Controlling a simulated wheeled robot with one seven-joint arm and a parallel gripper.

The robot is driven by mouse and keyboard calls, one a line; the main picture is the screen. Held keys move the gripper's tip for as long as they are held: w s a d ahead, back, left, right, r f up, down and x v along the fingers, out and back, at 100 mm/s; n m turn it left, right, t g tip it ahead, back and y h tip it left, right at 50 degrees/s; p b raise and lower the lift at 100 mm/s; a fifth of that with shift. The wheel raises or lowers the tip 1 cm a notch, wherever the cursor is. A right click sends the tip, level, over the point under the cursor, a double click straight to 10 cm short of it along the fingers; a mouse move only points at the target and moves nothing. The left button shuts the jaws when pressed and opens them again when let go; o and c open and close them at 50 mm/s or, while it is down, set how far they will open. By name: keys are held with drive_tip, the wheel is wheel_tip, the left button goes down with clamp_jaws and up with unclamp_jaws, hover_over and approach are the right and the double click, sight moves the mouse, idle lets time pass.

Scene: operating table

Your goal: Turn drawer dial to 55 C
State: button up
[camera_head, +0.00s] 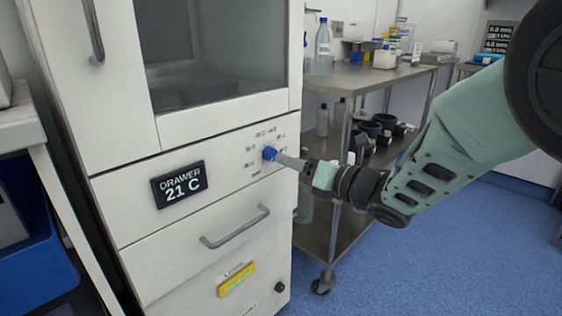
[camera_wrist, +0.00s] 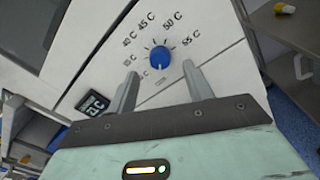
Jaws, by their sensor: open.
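The blue drawer dial (camera_head: 269,154) is on the white cabinet's front panel, right of the dark display (camera_head: 180,185) that reads "DRAWER 21 C". In the wrist view the dial (camera_wrist: 160,55) is ringed by printed marks, with 40 C, 45 C, 50 C and 55 C legible; the 55 C mark (camera_wrist: 191,40) is at its right. A small white mark shows on the dial's lower part; its exact setting is unclear. My gripper (camera_wrist: 160,70) is open, with one finger on each side below the dial. In the head view my gripper (camera_head: 284,159) is close to the dial; contact cannot be told.
A drawer handle (camera_head: 236,228) sticks out below the dial panel. A steel trolley (camera_head: 350,78) with bottles and containers stands behind my arm, right of the cabinet. A white bench with a blue bin (camera_head: 40,250) is at left. Blue floor is clear at lower right.

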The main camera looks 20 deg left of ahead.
sight(274, 155)
drive_tip(key=shift+x, duration=2.15)
drive_tip(key=c, duration=1)
